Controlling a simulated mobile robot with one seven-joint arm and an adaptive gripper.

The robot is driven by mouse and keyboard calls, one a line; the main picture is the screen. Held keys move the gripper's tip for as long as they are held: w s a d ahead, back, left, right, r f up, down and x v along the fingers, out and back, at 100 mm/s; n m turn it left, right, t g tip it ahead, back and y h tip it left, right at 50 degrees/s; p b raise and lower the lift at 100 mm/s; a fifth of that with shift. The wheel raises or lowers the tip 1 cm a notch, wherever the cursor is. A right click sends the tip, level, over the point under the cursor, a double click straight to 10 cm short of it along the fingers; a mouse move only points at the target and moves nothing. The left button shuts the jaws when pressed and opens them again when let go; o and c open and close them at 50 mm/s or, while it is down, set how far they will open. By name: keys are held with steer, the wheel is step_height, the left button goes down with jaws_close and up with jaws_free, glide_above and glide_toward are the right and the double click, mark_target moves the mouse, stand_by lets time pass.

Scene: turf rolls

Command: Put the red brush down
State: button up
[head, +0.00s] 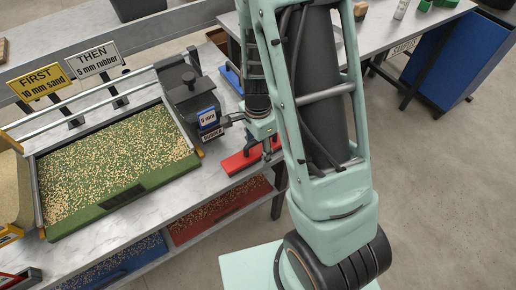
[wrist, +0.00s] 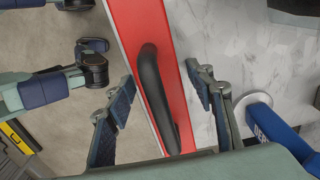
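The red brush (head: 250,158) lies at the right end of the marble-topped bench, close to its edge. In the wrist view its red body (wrist: 139,22) runs from top to bottom, with a black handle (wrist: 158,100) along the middle. My gripper (head: 263,143) is right over the brush. In the wrist view the fingers of my gripper (wrist: 160,82) stand on either side of the handle, with a gap on both sides, so it is open and holds nothing. The brush's lower end is hidden behind my gripper in the wrist view.
Left of the brush is a dark hopper labelled 5 mm rubber (head: 193,103), beside a green turf tray (head: 115,165) with granules. A blue-handled tool (wrist: 272,125) lies close to the right finger. Bare floor (wrist: 50,35) shows left of the brush.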

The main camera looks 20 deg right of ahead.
step_height(320, 180, up, 12)
steer(key=shift+r+p, duration=0.15)
steer(key=shift+p, duration=1)
